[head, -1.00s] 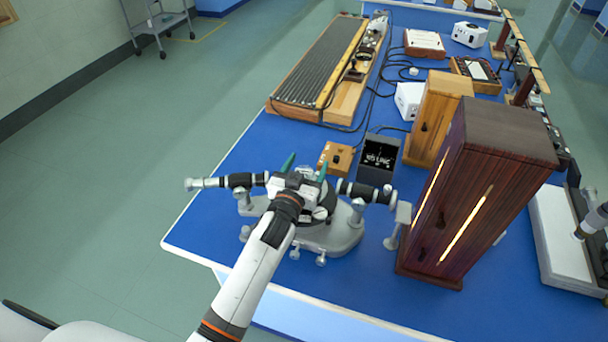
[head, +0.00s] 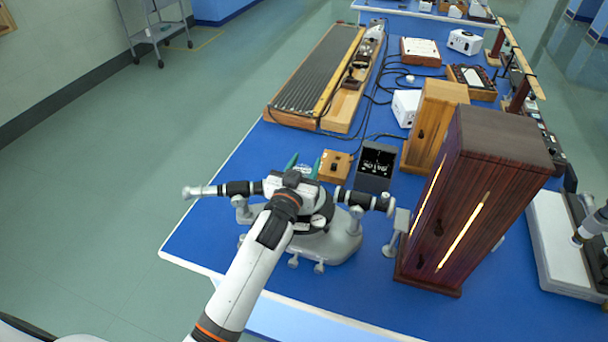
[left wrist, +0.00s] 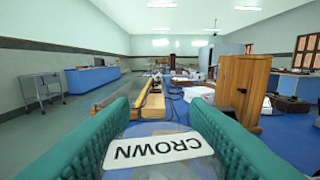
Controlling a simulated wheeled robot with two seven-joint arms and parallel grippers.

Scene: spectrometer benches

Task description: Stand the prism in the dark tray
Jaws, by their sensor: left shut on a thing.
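The prism (left wrist: 158,148) shows in the left wrist view as a clear block with a white label reading CROWN, upside down. My left gripper (head: 304,165) has teal fingers and is shut on it; the fingers flank the label in the left wrist view (left wrist: 160,115). In the head view the gripper is over the far side of a grey spectrometer (head: 335,245), and it mostly hides the prism. I cannot tell whether the prism touches anything below. The dark tray (head: 374,180), a black box with white marks inside, stands right of and beyond the gripper. My right gripper is out of view.
A small wooden block (head: 335,166) stands left of the tray. A tall dark wooden cabinet (head: 475,195) and a lighter wooden box (head: 432,125) stand to the right. The spectrometer's tubes stick out both sides. Blue bench (head: 210,210) is clear at left.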

